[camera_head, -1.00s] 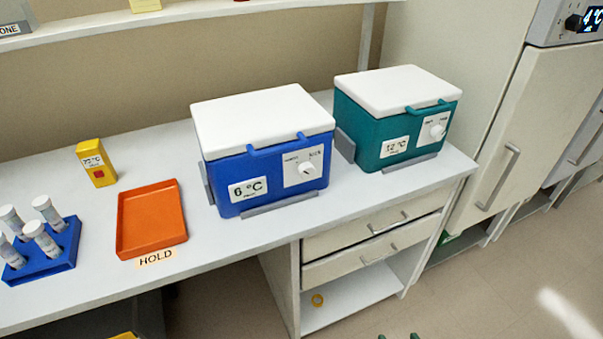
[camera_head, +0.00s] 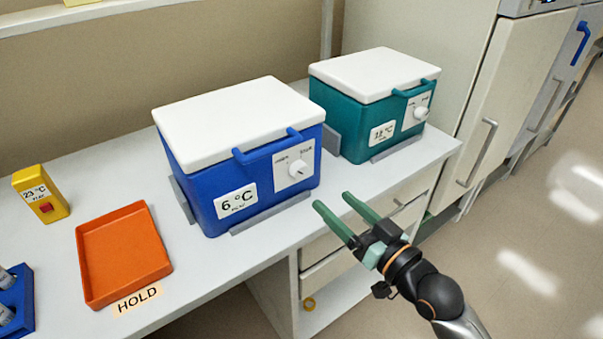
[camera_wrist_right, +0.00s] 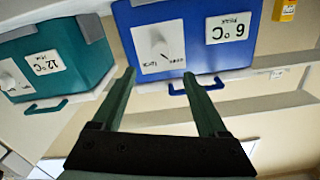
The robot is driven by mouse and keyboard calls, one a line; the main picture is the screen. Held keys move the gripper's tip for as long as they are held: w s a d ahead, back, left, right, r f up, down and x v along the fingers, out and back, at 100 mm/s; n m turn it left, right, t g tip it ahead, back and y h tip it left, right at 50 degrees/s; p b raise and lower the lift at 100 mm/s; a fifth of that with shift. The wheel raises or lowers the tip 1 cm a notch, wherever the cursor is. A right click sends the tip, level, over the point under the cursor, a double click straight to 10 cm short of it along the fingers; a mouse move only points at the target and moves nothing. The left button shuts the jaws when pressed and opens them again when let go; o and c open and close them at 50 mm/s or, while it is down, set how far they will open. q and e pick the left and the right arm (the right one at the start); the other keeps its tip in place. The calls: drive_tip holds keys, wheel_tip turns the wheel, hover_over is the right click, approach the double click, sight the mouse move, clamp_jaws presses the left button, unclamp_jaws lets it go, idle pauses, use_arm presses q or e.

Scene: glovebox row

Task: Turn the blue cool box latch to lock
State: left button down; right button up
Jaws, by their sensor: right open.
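The blue cool box (camera_head: 215,195) stands on the bench with its white lid shut, a blue handle and a "6 °C" label on its front. Its latch, a white round knob (camera_head: 299,171), sits on a white plate between two printed words. In the right wrist view the box (camera_wrist_right: 205,60) appears upside down, with the knob (camera_wrist_right: 161,49) ahead of the fingers. My right gripper (camera_head: 333,209) is open and empty, in front of the box and apart from it, to the lower right of the knob. My left gripper is not in view.
A teal cool box (camera_head: 352,122) with its own white knob stands to the right on the bench. An orange tray (camera_head: 125,255), a yellow timer-like block (camera_head: 41,195) and a blue tube rack (camera_head: 20,300) are at left. Drawers (camera_head: 325,265) lie below the bench edge.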

sight(303, 173)
drive_tip(key=x, duration=1)
drive_tip(key=shift+w+a, duration=0.25)
drive_tip(key=shift+w, duration=0.05)
clamp_jaws()
